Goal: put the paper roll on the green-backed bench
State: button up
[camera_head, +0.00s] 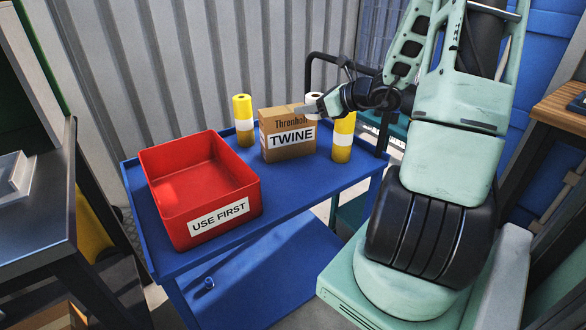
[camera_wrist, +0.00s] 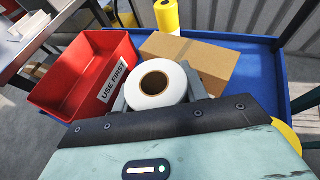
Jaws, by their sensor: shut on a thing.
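The white paper roll (camera_wrist: 178,83) stands upright between the fingers of my gripper (camera_wrist: 157,92) in the wrist view, its brown core facing up. My gripper is shut on it. In the head view, the roll's white top (camera_head: 315,96) shows just behind the twine box, beside my gripper (camera_head: 313,106); its lower part is hidden, so I cannot tell whether it touches the cart. A grey-topped bench (camera_head: 35,228) stands at the left, with a dark green strip at the far upper left; I cannot tell if that is its back.
A blue cart (camera_head: 300,192) carries a red "USE FIRST" bin (camera_head: 165,212), a cardboard TWINE box (camera_head: 275,148) and two yellow rolls (camera_head: 243,132) with white bands. A clear container (camera_head: 12,178) sits on the left bench. A wood-topped bench (camera_head: 558,108) stands at the right.

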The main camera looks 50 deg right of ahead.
aim_at(312, 168)
jog(key=shift+m+h, duration=0.3)
jog(key=shift+h, duration=0.1)
jog(key=f+b, duration=0.1)
jog(key=f, duration=0.4)
jog(key=f+b, duration=0.2)
jog(key=f, duration=0.4)
jog(key=s+d+f+b, duration=0.1)
jog(key=f, duration=0.5)
jog(key=shift+f, duration=0.25)
jog(key=shift+f+b, duration=0.15)
jog(key=shift+b, duration=0.15)
jog(key=o, duration=1)
